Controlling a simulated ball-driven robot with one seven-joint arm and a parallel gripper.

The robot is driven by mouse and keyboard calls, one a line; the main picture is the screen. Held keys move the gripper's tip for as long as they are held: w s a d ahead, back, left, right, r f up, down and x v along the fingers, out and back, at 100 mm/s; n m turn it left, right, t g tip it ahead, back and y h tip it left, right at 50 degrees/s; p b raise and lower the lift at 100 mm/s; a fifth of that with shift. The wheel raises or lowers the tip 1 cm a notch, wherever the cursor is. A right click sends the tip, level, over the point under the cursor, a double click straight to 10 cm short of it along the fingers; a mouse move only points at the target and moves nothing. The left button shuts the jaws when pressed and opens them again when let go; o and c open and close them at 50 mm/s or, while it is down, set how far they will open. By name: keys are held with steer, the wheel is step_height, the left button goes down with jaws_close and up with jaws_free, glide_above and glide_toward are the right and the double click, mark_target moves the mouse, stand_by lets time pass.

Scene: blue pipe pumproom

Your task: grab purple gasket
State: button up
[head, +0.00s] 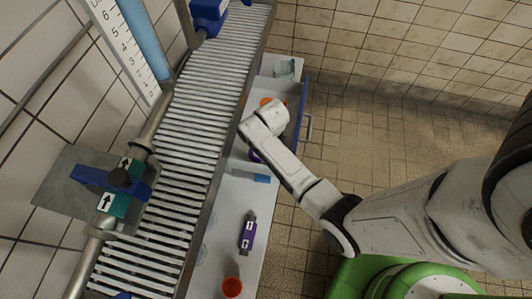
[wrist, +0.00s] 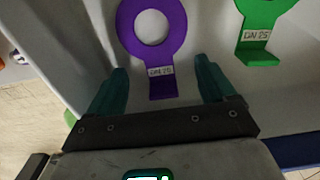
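The purple gasket (wrist: 158,54) is a flat ring with a short tab and a white label, lying on a pale surface in the wrist view. My gripper (wrist: 161,68) is open, its two teal fingers apart with the gasket's tab between them in the picture. The ring shows just beyond the fingertips. Nothing is seen held, and I cannot tell how high the fingers are above the surface. In the head view my arm hides the gripper and most of what lies under it; only a small purple edge (head: 254,156) shows beside the arm.
A green gasket (wrist: 262,22) with a label lies right of the purple one.

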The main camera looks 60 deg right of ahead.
steer(key=c, duration=1)
